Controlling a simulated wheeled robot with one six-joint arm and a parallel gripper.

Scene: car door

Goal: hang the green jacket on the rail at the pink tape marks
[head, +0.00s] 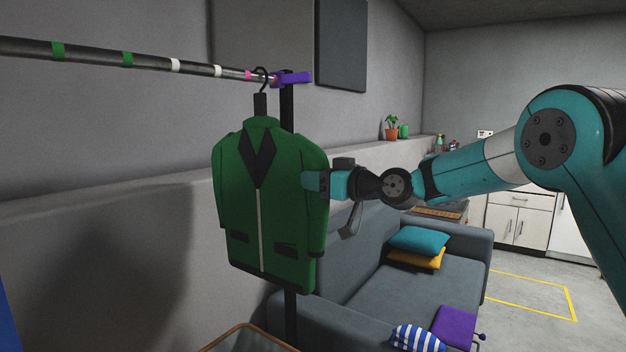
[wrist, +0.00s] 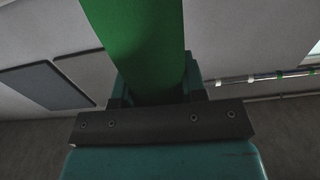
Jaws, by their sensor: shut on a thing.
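The green jacket (head: 262,190) hangs upright on a hanger with a dark hook (head: 262,76). The hook overlaps the rail (head: 200,68) in the head view, between a pink tape mark (head: 248,75) and a second pink patch by the purple end piece. I cannot tell whether the hook bears on the rail. My gripper (head: 312,182) is at the jacket's right side and is shut on it. In the wrist view a green part of the jacket (wrist: 145,50) lies between the jaws (wrist: 155,95), and the fingertips are partly hidden.
The rail carries green and white tape marks farther left. A purple end piece (head: 292,78) sits on a dark post (head: 291,308) behind the jacket. A grey sofa (head: 385,290) with cushions stands below my arm. Open floor (head: 520,292) lies to the right.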

